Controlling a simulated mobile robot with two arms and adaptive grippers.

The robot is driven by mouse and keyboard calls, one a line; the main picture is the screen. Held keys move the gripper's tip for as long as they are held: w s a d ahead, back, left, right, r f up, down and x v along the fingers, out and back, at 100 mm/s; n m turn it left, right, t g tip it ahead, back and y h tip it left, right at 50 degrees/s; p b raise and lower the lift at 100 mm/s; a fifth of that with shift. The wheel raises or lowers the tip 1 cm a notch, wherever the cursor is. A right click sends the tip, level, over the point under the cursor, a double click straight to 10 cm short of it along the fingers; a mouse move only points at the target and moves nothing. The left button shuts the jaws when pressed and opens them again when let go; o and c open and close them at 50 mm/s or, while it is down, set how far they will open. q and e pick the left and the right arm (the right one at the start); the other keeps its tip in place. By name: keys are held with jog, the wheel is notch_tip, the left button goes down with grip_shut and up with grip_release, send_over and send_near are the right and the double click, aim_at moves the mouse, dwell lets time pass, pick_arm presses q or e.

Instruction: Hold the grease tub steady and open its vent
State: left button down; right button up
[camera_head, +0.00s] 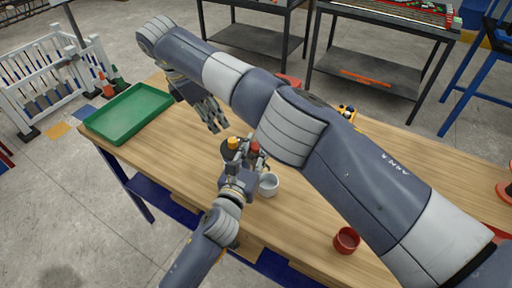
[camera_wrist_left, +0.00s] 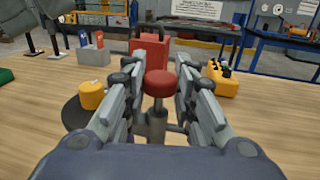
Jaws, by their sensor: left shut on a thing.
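My left gripper (camera_head: 247,158) is shut on a grey metal post with a round red knob (camera_head: 255,147) on top. In the left wrist view the red knob (camera_wrist_left: 160,84) stands upright between the two fingers (camera_wrist_left: 158,100). A yellow cap (camera_head: 233,143) sits just left of it, on a dark round disc (camera_wrist_left: 75,112). I cannot tell which of these parts belong to the grease tub or its vent. My right gripper (camera_head: 211,118) hangs above the table, up and left of the yellow cap, with its fingers apart and empty.
On the wooden table are a green tray (camera_head: 128,112) at left, a white cup (camera_head: 268,185) beside my left gripper and a red cup (camera_head: 346,240) nearer the front. A red container (camera_wrist_left: 150,55) and a yellow block (camera_wrist_left: 222,80) stand farther back. My right arm crosses above the table.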

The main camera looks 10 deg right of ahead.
aim_at(233, 140)
jog(key=shift+o, duration=1.3)
jog(key=d+r+n+y, duration=0.1)
jog(key=d+n+y, duration=0.1)
jog(key=n, duration=1.1)
jog(key=d+r+n+y, duration=0.1)
jog(key=d+n+y, duration=0.1)
jog(key=n, duration=1.2)
jog(key=shift+g, duration=0.4)
jog(key=f, duration=0.7)
jog(key=w+f, duration=0.1)
jog(key=f, duration=0.3)
jog(key=shift+f, duration=0.25)
grip_shut()
